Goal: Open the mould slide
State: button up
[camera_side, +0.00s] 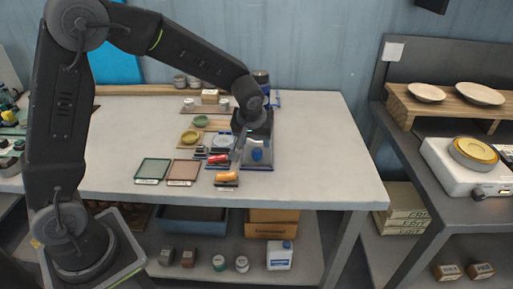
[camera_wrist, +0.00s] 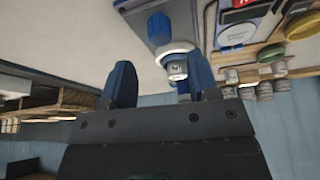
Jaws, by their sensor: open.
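My gripper (camera_wrist: 163,78) shows in the wrist view with its two blue fingers apart and nothing between their tips. A blue knob (camera_wrist: 160,28) with a white collar and a small metal cylinder stands on a grey plate (camera_wrist: 183,10), beyond the gap between the fingers. In the side view my gripper (camera_side: 241,148) hangs over the bench, just left of the blue knob (camera_side: 257,154) on its blue-edged plate (camera_side: 262,166). I cannot tell which part is the mould slide or whether it is open or shut. No contact is visible.
Cups stand behind. The bench's right side (camera_side: 325,160) is clear.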

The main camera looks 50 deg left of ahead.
jog(key=v, duration=0.7)
jog(key=shift+w+a, duration=0.1)
jog(key=s+r+m+t+h, duration=0.1)
jog(key=s+r+m, duration=0.2)
jog(key=s, duration=0.8)
jog(key=s+d+r+m+h, duration=0.1)
jog(key=s+r+m, duration=0.2)
jog(key=s, duration=0.9)
jog(key=shift+d+m+t+h, duration=0.25)
jog(key=shift+m+t+h, duration=0.15)
jog(key=shift+m, duration=0.2)
